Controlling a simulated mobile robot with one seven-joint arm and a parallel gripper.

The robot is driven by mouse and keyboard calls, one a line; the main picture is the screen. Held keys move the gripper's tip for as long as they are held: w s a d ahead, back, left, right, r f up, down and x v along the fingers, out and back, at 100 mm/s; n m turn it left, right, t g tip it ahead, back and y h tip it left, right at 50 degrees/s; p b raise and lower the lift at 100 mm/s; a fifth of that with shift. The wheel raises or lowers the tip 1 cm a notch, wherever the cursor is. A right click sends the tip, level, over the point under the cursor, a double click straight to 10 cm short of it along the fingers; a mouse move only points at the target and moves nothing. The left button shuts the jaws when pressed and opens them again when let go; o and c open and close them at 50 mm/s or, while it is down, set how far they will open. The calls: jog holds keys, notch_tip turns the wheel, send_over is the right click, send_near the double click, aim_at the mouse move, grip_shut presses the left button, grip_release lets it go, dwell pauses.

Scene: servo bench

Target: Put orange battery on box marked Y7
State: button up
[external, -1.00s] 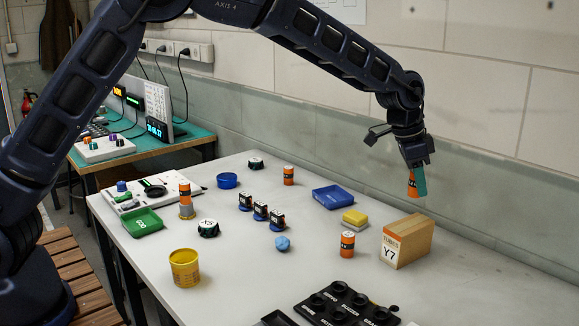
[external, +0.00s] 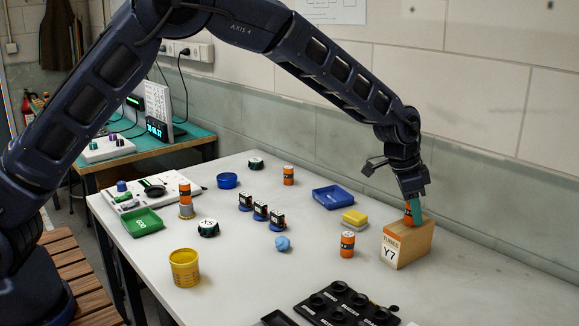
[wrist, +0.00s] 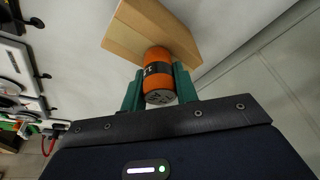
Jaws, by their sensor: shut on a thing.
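My gripper (external: 413,207) is shut on an orange battery (external: 407,213) with a dark band. In the wrist view the battery (wrist: 157,78) sits between the two green fingers (wrist: 160,90). The wooden box marked Y7 (external: 412,246) stands on the table at the right, its label facing front left. The battery is upright at the top of the box; its lower end meets or nearly meets the top face, and I cannot tell whether it touches. In the wrist view the box (wrist: 140,35) lies just beyond the battery.
Another orange battery (external: 347,244) stands left of the box, near a yellow sponge block (external: 355,217) and a blue tray (external: 333,197). More orange batteries stand at the back (external: 289,176) and left (external: 185,193). A black holder (external: 345,303) lies in front.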

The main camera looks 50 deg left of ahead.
jog(key=o, duration=1)
jog(key=shift+f, duration=0.1)
jog(key=shift+o, duration=0.2)
jog(key=v, duration=1.2)
jog(key=s+a+r+n, duration=0.3)
jog(key=s+a+r, duration=0.85)
jog(key=a, duration=0.25)
jog(key=s+a+r+n+t, duration=0.15)
jog(key=s+a+r, duration=0.35)
jog(key=s+a, duration=0.55)
jog(key=s+a+f+n, duration=0.1)
jog(key=s+a, duration=0.2)
jog(key=s, duration=0.6)
jog(key=s+a+f+n+y, duration=0.1)
jog(key=s+a, duration=0.3)
jog(key=s, duration=0.6)
jog(key=s+a+f+n+y, duration=0.1)
jog(key=s+a+f+n, duration=0.1)
jog(key=s, duration=0.8)
jog(key=shift+a+f+t, duration=0.2)
jog(key=shift+a+t, duration=0.15)
jog(key=shift+a, duration=0.4)
jog(key=shift+n, duration=0.25)
